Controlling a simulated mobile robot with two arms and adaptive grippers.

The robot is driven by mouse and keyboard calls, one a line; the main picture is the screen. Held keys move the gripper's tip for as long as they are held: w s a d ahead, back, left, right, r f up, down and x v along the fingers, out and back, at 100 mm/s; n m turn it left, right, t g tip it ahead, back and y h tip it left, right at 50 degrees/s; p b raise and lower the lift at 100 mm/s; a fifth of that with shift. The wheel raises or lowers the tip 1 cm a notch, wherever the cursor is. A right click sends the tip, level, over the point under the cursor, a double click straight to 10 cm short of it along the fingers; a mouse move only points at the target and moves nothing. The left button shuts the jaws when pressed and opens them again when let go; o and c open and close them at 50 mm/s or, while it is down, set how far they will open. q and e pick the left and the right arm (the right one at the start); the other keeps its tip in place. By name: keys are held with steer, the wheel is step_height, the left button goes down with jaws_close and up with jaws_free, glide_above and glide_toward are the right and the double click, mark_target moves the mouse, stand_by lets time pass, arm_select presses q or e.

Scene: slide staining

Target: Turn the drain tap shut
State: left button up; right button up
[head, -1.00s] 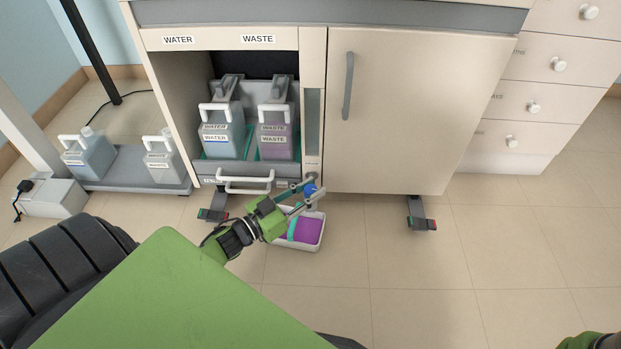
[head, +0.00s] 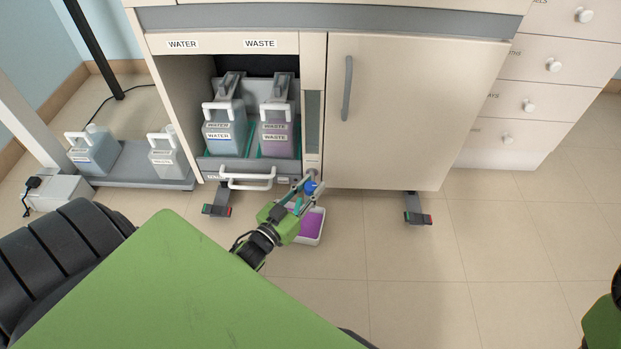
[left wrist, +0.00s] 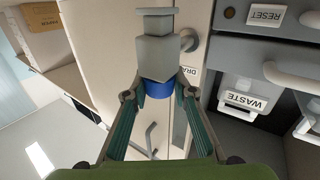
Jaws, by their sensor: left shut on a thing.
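The drain tap (head: 311,188) has a blue part and sits low on the cabinet front, under the narrow strip between the open bay and the closed door. In the left wrist view the blue part of the tap (left wrist: 158,86) shows below a grey block, beside a partly hidden label reading "DRA". My left gripper (head: 303,187) reaches it from below left. Its two fingers (left wrist: 160,92) are shut on the tap, one on each side of the blue part. How far the tap is turned cannot be told. My right gripper is out of view.
A white tray (head: 321,236) with purple liquid stands on the floor below the tap. The pull-out with WATER and WASTE containers has a white handle (head: 247,185) just left of it. A cabinet foot (head: 216,210) stands nearby. The floor at right is clear.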

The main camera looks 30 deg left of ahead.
arm_select(q)
steer(key=o, duration=1.1)
steer(key=s, duration=1.2)
steer(key=shift+a, duration=0.1)
